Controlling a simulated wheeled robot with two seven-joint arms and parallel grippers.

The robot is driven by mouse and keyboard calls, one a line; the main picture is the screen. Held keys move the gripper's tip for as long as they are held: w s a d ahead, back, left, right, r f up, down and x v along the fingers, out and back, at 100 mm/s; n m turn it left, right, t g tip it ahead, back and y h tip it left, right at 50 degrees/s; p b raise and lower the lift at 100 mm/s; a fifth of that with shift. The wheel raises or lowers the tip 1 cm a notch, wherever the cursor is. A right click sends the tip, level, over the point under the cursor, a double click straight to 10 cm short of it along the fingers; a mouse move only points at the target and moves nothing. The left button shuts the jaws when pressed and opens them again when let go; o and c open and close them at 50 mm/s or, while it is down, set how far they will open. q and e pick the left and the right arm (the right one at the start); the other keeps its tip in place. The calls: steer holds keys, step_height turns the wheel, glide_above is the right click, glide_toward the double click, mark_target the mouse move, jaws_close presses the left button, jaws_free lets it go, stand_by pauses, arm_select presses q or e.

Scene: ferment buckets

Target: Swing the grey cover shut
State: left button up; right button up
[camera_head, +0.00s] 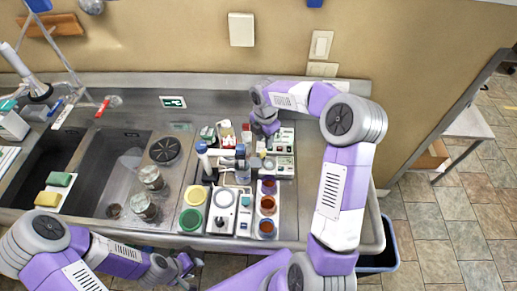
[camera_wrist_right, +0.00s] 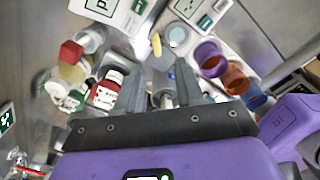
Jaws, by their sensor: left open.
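I cannot tell for sure which part is the grey cover. A white bench device (camera_head: 224,207) with a round grey top (camera_head: 224,198) stands near the front of the counter. A panelled white instrument (camera_head: 284,170) stands behind it to the right. My right gripper (camera_head: 268,133) is over the back of this instrument group, fingers pointing down. A pale round disc (camera_wrist_right: 178,37) and a small yellow piece (camera_wrist_right: 156,45) show beyond the fingertips. My left gripper (camera_head: 186,266) is open and empty at the counter's front edge.
Three cups (camera_head: 267,205) stand in a rack on the right. Green and yellow round containers (camera_head: 190,219) stand on the left. A red-labelled bottle (camera_wrist_right: 105,92) is close beside my right fingers. Glass jars (camera_head: 145,207) and the sink (camera_head: 112,165) lie further left.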

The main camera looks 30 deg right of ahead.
mark_target(263, 151)
steer(key=f, duration=0.8)
steer(key=shift+w, duration=0.3)
jaws_close()
stand_by(1.1)
